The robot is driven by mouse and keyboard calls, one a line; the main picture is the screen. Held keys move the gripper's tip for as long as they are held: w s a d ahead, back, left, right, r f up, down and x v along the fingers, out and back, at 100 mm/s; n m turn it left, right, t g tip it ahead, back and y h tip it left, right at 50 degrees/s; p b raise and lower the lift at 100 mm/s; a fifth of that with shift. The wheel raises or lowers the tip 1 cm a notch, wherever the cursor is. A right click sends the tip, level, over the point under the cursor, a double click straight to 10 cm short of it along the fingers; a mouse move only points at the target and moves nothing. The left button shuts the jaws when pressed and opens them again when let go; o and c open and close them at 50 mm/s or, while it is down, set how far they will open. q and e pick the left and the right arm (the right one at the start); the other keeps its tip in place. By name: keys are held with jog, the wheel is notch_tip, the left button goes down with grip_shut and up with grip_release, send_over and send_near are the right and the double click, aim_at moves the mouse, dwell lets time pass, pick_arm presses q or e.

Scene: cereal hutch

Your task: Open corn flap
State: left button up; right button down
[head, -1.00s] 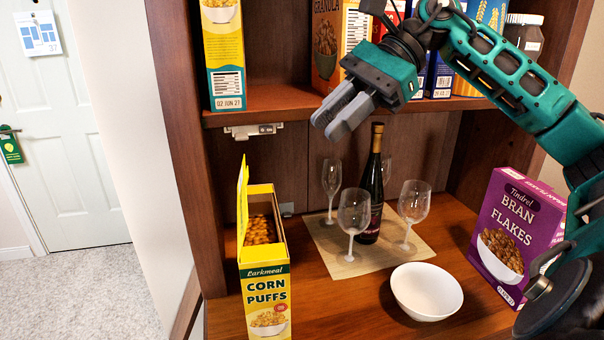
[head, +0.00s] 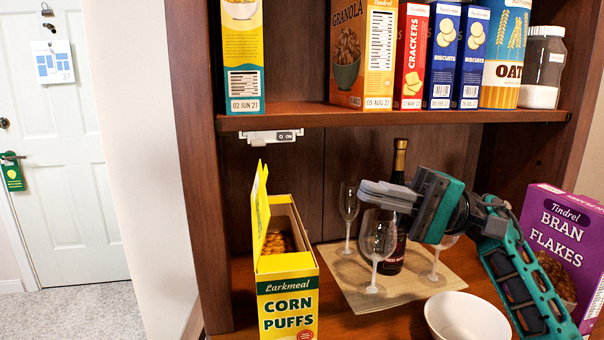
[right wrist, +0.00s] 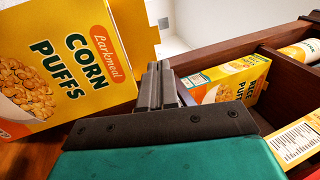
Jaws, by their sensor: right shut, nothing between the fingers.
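The yellow corn puffs box (head: 289,298) stands upright on the hutch counter at the left in the head view. Its top is open on a brown fill, and a yellow flap (head: 260,215) stands up along its left side. My right gripper (head: 377,195) is shut and empty, to the right of the box and apart from it, in front of the wine bottle and glasses. In the right wrist view the shut fingers (right wrist: 155,88) appear beside the box's printed front (right wrist: 68,62). My left gripper is not in view.
Wine glasses (head: 377,240) and a dark bottle (head: 399,165) stand on a mat (head: 362,300) close to my right gripper. A white bowl (head: 466,320) and a purple bran flakes box (head: 556,230) are at the right. A shelf (head: 400,117) with several packages runs above.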

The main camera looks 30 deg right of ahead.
jog(key=p, duration=0.3)
send_near(265, 167)
jog(key=x, duration=0.5)
jog(key=shift+a+r, duration=0.2)
jog(key=shift+a, duration=0.05)
jog(key=shift+w+a, duration=0.1)
jog(key=shift+a+r+h, duration=0.1)
jog(key=shift+h, duration=0.2)
jog(key=shift+a+r, duration=0.1)
jog(key=shift+a, duration=0.05)
